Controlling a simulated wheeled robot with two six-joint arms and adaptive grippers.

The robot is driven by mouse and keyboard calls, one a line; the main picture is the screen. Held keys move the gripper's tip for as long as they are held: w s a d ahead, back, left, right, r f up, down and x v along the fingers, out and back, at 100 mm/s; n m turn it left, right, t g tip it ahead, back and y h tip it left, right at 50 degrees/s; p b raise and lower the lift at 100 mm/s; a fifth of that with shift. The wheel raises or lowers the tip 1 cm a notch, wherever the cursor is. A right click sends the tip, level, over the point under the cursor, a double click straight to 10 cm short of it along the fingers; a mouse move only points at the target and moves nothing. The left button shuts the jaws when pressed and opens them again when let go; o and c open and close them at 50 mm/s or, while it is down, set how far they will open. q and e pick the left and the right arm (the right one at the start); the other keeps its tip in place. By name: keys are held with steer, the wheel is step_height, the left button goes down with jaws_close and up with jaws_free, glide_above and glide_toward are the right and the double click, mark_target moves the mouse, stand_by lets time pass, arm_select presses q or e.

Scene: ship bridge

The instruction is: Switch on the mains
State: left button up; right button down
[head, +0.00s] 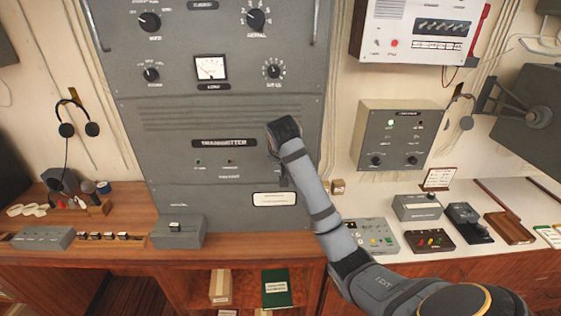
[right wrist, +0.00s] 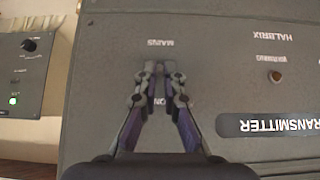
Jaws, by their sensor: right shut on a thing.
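The grey transmitter cabinet (head: 160,172) stands at the back, with a black TRANSMITTER plate on its front. My right arm reaches up to its right side, and my right gripper is hidden behind the wrist in the head view. In the right wrist view my right gripper (right wrist: 158,68) has its fingertips together at the panel, between the MAINS label (right wrist: 160,43) and the ON label (right wrist: 160,101). It is shut on the mains switch, which the fingertips hide; its position cannot be told. A small brown lamp (right wrist: 275,76) beside it looks unlit. My left gripper is out of view.
A grey box (head: 400,140) with a lit green lamp hangs right of the cabinet. Below lie a button panel (head: 368,238) and small devices on the desk. The wooden desk (head: 230,248) runs along the front. A headset (head: 67,129) hangs at left.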

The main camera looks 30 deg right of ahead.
steer(key=shift+r, duration=0.1)
steer(key=c, duration=1.5)
jaws_free()
steer(key=shift+w, duration=0.1)
step_height(320, 180, up, 10)
steer(key=shift+f, duration=0.1)
